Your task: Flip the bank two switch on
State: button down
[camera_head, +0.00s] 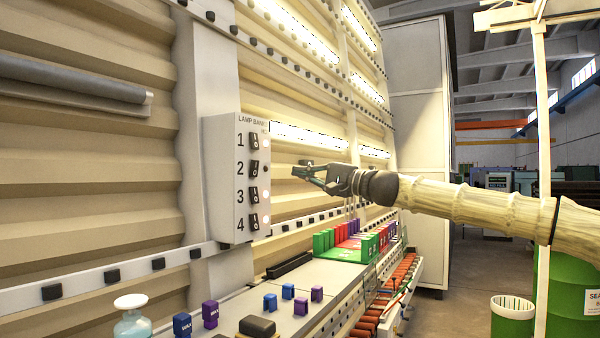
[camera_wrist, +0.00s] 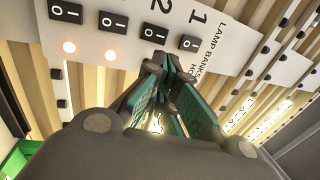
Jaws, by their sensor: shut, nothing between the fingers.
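The lamp bank box (camera_head: 226,205) is a pale panel on the corrugated wall, with black rocker switches numbered 1 to 4. In the wrist view the bank two switch (camera_wrist: 155,32) lies just beyond my fingertips, between switch 1 (camera_wrist: 190,42) and switch 3 (camera_wrist: 112,21). My gripper (camera_head: 300,170) is shut and empty, to the right of the box at about switch 2's height. The fingers hide the lamp 2 area in the wrist view.
Below the box is a bench (camera_head: 340,275) with purple and blue blocks, a green tray (camera_head: 338,255) of red and green blocks, and a glass flask (camera_head: 132,318). A perforated rail (camera_head: 110,272) runs along the wall. Air between my gripper and the box looks free.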

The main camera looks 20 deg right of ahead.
aim_at(259, 163)
jog(key=p+x, duration=0.2)
jog(key=x, duration=1)
jog(key=shift+a+p, duration=0.15)
jog(key=shift+p, duration=0.2)
